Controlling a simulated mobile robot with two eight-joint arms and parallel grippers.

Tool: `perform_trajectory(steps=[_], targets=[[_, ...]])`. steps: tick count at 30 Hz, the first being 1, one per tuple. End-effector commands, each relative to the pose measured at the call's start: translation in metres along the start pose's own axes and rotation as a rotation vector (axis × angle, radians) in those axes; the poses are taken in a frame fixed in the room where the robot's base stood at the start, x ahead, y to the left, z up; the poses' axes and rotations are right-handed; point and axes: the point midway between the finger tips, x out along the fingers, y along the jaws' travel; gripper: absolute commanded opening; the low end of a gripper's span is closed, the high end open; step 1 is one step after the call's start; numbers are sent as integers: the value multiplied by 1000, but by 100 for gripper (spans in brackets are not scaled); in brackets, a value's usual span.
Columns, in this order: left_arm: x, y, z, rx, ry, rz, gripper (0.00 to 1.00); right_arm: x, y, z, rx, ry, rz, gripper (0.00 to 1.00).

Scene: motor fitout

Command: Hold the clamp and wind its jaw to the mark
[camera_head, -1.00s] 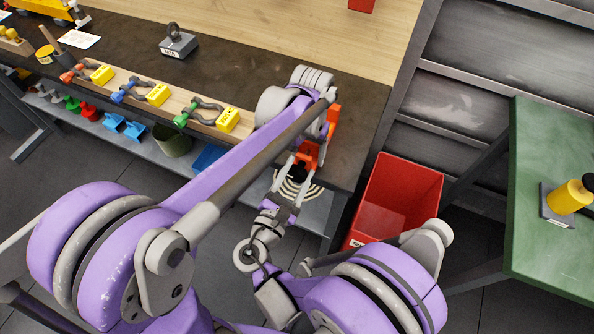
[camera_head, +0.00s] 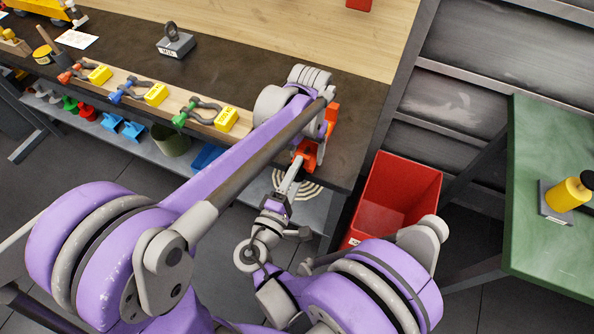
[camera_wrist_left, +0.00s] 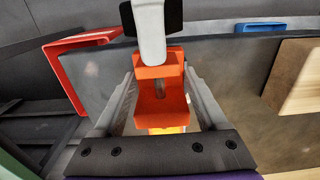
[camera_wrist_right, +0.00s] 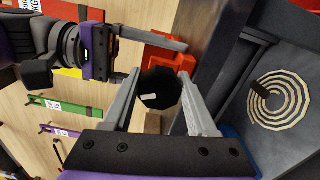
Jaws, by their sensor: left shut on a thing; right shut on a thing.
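The orange clamp (camera_head: 306,153) is at the front edge of the dark workbench, partly hidden by my left arm in the head view. In the left wrist view the clamp (camera_wrist_left: 160,95) sits between the fingers of my left gripper (camera_wrist_left: 163,88), which is shut on it. The clamp's black knob (camera_wrist_right: 160,88) is between the fingers of my right gripper (camera_wrist_right: 163,95), shut on it below the clamp. The knob carries a small pale patch. In the head view my right gripper (camera_head: 290,178) is seen nearly edge-on. I cannot make out the jaw mark.
A red bin (camera_head: 400,195) stands on the floor right of the workbench (camera_head: 350,150). A wooden rack (camera_head: 195,125) with shackles and yellow blocks lies left of my arm. A green table (camera_head: 550,230) is at far right. Pale rings (camera_wrist_right: 280,100) show beside the right gripper.

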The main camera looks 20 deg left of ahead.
Motion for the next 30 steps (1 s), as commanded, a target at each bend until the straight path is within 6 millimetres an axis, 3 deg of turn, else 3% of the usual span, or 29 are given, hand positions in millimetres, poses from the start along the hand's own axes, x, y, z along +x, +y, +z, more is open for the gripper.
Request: perform_trajectory(steps=[15,30], targets=[[0,0,-1,0,2,1,8,0,-2,-1,339,1,-2,2],[0,1,-1,0,2,1,8,0,-2,-1,402,1,-2,2]])
